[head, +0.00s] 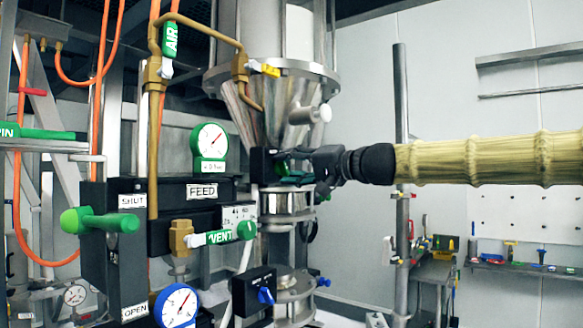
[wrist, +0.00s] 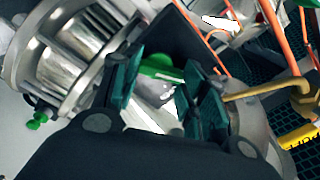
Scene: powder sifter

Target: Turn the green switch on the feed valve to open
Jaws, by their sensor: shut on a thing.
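My gripper (head: 290,166) is at a small black box on the metal column below the cone, right of the FEED label. In the wrist view, my gripper (wrist: 163,90) has its dark teal fingers on either side of a bright green switch (wrist: 160,68) and is shut on it. The fingers hide part of the switch, and its exact angle is hard to tell. A black panel marked FEED (head: 202,191) stands to the left. A green handle (head: 100,220) sticks out of it between a SHUT label (head: 132,201) and an OPEN label (head: 135,311).
A green VENT lever (head: 219,238), a green-rimmed gauge (head: 209,140) and a blue gauge (head: 175,306) sit left of my gripper. A black box with a blue knob (head: 265,295) is below. A grey post (head: 402,120) stands behind my arm.

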